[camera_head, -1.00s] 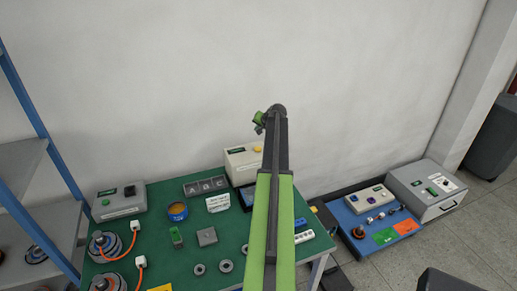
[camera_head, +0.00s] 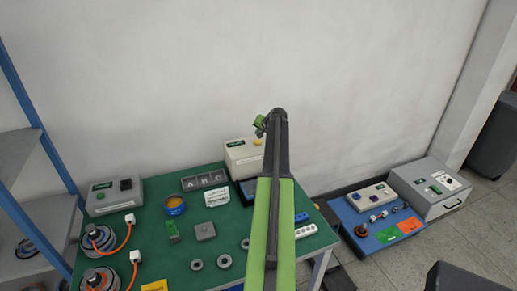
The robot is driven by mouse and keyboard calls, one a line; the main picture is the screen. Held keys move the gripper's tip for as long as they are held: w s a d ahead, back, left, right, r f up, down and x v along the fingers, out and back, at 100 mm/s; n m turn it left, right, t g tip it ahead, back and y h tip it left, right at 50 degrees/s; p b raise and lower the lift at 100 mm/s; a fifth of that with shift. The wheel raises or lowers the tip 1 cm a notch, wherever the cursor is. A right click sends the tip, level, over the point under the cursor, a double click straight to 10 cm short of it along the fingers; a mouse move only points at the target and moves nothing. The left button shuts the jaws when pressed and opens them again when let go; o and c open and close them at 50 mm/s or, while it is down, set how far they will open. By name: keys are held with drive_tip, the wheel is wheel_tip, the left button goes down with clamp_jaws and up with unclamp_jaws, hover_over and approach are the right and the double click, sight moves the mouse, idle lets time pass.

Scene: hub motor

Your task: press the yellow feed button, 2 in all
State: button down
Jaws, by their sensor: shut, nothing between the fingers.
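A cream box (camera_head: 239,158) stands at the back right of the green table (camera_head: 160,242), against the wall. A yellow button (camera_head: 257,141) shows on its top, just left of my arm. Another cream box (camera_head: 369,196) on the blue board at the right has a small yellowish button on it, too small to tell apart well. My gripper (camera_head: 260,127) is at the tip of my raised green and dark arm, above the cream box in the picture. It is shut and empty, and appears apart from the button. My arm hides part of the table and the box's right side.
A grey control box (camera_head: 114,196), a label tray (camera_head: 205,180), an orange-topped tin (camera_head: 174,205) and a white sign (camera_head: 217,197) stand on the table. Motors with orange cables (camera_head: 98,240) lie at left. A blue shelf (camera_head: 40,150) stands left; a grey drawer box (camera_head: 430,188) is right.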

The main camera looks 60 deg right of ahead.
sight(259, 142)
drive_tip(key=shift+f+b, duration=0.6)
drive_tip(key=shift+f, duration=0.55)
idle(1.0)
drive_tip(key=shift+w+f+b, duration=0.1)
drive_tip(key=shift+f+b, duration=0.3)
drive_tip(key=shift+f+b, duration=0.5)
idle(0.5)
drive_tip(key=shift+r, duration=0.1)
drive_tip(key=shift+r+p, duration=0.85)
drive_tip(key=shift+p, duration=0.1)
wheel_tip(259, 142, up, 5)
drive_tip(key=p, duration=0.5)
drive_tip(key=shift+r, duration=0.1)
